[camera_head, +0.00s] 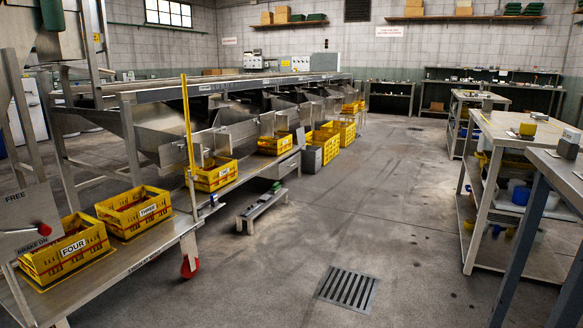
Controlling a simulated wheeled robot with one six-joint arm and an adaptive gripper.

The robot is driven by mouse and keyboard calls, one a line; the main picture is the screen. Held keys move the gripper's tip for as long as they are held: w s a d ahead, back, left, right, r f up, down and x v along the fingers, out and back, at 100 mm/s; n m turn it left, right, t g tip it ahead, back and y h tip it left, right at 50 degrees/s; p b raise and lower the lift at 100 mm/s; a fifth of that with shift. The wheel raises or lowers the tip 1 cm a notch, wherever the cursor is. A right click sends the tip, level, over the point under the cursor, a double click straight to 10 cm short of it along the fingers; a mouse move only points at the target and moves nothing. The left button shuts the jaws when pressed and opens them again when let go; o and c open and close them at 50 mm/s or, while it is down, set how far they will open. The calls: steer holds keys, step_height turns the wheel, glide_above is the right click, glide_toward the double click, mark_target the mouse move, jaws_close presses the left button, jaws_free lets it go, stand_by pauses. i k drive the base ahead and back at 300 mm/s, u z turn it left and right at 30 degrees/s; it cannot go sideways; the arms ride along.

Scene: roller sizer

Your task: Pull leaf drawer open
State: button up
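My gripper is not in view.
Yellow crates marked FOUR (68,252) and THREE (135,211) sit on a low steel bench (150,247). A small low stand (262,208) and a floor grate (347,289) lie ahead. Worktables (497,130) line the right. The middle floor is clear.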

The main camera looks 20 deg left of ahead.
mark_target(285, 166)
steer(key=u, duration=0.1)
steer(key=i, duration=0.65)
steer(key=u, duration=0.3)
steer(key=i, duration=1.9)
steer(key=u, duration=0.4)
steer(key=i, duration=4.4)
steer(key=z, duration=0.1)
